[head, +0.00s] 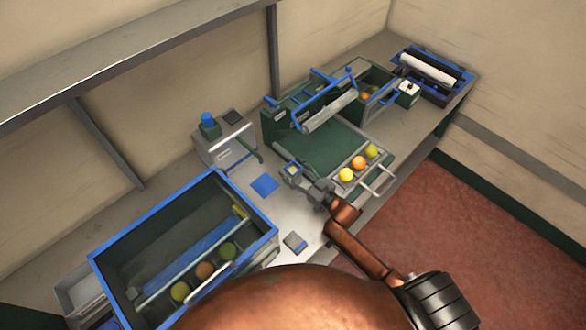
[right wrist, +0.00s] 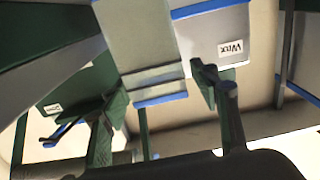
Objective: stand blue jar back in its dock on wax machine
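The blue jar (head: 208,121) stands upright on the top left of the white wax machine (head: 215,150), at the back of the bench. Whether it is fully seated in its dock is too small to tell. The machine's "Wax" label (right wrist: 230,47) shows upside down in the right wrist view. I cannot make out the jar there. My right gripper (head: 292,172) is over the bench, in front and to the right of the machine, apart from the jar. Its fingers (right wrist: 160,90) are spread, with nothing visibly held between them. My left gripper is not in view.
A blue-rimmed tank (head: 100,258) stands at the left. A green machine (head: 285,115) with a tray of fruit (head: 365,180) is at the right. A blue square (head: 265,184) and a small grey pad (head: 295,242) lie on the bench. A shelf (head: 130,50) overhangs the back left.

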